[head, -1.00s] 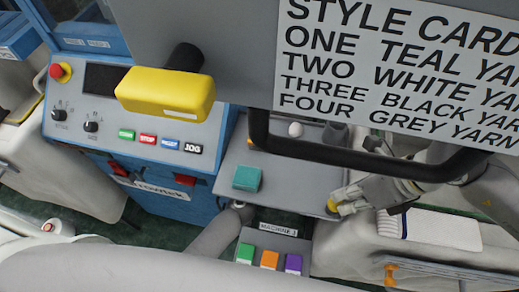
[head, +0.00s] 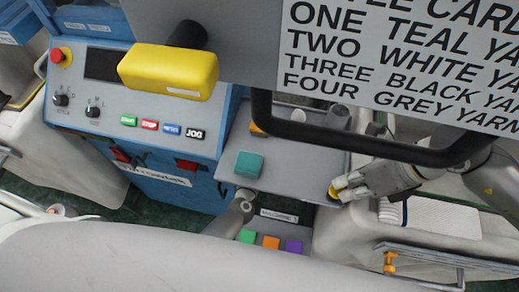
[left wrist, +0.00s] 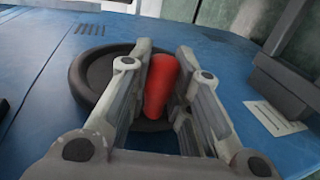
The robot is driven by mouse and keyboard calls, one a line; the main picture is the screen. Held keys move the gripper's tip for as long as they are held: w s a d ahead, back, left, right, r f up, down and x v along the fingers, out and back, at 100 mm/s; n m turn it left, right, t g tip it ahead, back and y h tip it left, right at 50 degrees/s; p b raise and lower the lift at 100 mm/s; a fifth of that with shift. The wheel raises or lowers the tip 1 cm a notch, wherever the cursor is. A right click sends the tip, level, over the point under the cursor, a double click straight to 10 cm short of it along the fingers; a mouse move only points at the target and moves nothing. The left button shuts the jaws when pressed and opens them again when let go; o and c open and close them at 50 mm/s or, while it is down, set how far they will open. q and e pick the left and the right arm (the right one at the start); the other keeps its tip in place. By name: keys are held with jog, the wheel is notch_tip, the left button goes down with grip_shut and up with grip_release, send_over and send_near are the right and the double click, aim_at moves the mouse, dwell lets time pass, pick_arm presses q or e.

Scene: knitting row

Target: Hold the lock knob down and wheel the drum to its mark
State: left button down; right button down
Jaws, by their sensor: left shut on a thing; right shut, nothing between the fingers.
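In the head view my right gripper (head: 340,189) is shut, its fingertips at a small yellow knob (head: 332,193) on the near right edge of a grey tray. The fingertips partly cover the knob, and I cannot tell how far down it is. In the left wrist view my left gripper (left wrist: 160,88) is shut on a red handle (left wrist: 159,86). The handle stands in front of a black round wheel (left wrist: 88,78) on a blue panel. My left gripper is not seen in the head view. I cannot make out the drum or its mark.
The grey tray (head: 285,180) carries a teal block (head: 248,165). Green, orange and purple blocks (head: 270,242) sit in front of it. A black bar (head: 350,147) and a style card (head: 400,65) hang across the upper right.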

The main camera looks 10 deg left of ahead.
pick_arm(q)
jog(key=shift+s+f, duration=0.15)
jog(key=shift+f, duration=0.35)
pick_arm(e)
jog(key=shift+f, duration=0.1)
pick_arm(q)
jog(key=c, duration=1.3)
grip_release()
jog(key=shift+r, duration=0.1)
jog(key=v, duration=1.2)
jog(key=shift+r, duration=0.1)
jog(key=v, duration=1.2)
jog(key=shift+r, duration=0.1)
